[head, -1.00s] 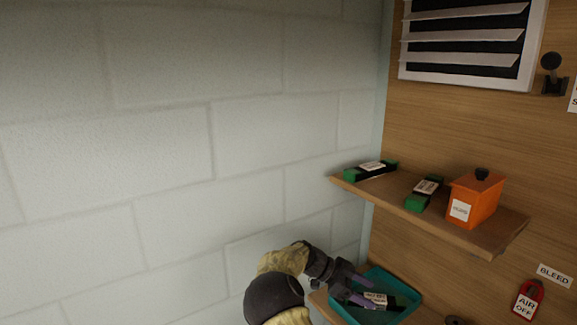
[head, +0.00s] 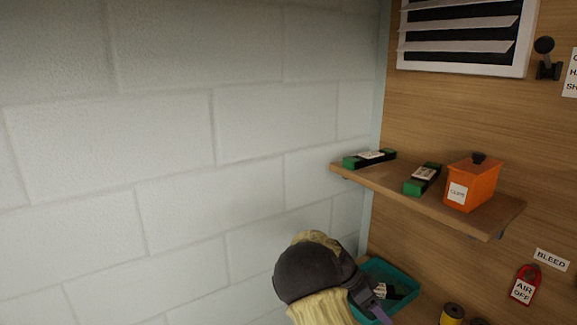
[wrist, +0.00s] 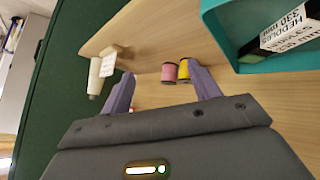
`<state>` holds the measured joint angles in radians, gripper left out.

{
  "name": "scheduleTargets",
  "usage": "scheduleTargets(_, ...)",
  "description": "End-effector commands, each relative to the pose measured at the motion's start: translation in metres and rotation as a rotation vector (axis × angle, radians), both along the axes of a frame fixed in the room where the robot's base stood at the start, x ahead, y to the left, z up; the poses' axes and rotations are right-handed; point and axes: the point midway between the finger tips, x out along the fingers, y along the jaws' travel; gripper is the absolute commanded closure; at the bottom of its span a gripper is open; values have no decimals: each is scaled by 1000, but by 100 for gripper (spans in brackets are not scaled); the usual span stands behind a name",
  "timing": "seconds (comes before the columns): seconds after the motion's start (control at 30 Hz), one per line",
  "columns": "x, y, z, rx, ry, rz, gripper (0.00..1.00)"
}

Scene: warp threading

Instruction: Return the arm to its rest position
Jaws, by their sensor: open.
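My gripper (wrist: 162,88) is open in the wrist view, its two purple fingers spread with nothing between their tips. In the head view my gripper (head: 375,303) shows only partly, in front of the teal tray (head: 408,283), with my dark wrist and tan arm hiding much of it. The tray also shows at the upper right of the wrist view (wrist: 215,35). A dark labelled box (wrist: 280,35) lies in the tray, apart from my fingers.
Pink (wrist: 169,72) and yellow (wrist: 184,70) spools stand on the lower board beyond my fingers. Above is a shelf (head: 400,195) with green-black boxes (head: 423,178) and an orange box (head: 472,184). Left is bare wall.

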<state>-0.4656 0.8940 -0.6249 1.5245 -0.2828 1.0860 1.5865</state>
Motion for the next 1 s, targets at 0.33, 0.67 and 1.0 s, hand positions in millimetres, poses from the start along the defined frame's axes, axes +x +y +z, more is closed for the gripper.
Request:
scheduleTargets(0.33, -75, 14, -46, 452, 139, 395, 38)
scheduleTargets(0.67, -153, 54, -64, 661, 141, 939, 38)
scheduleTargets(1.0, -223, 82, -78, 599, 146, 1408, 38)
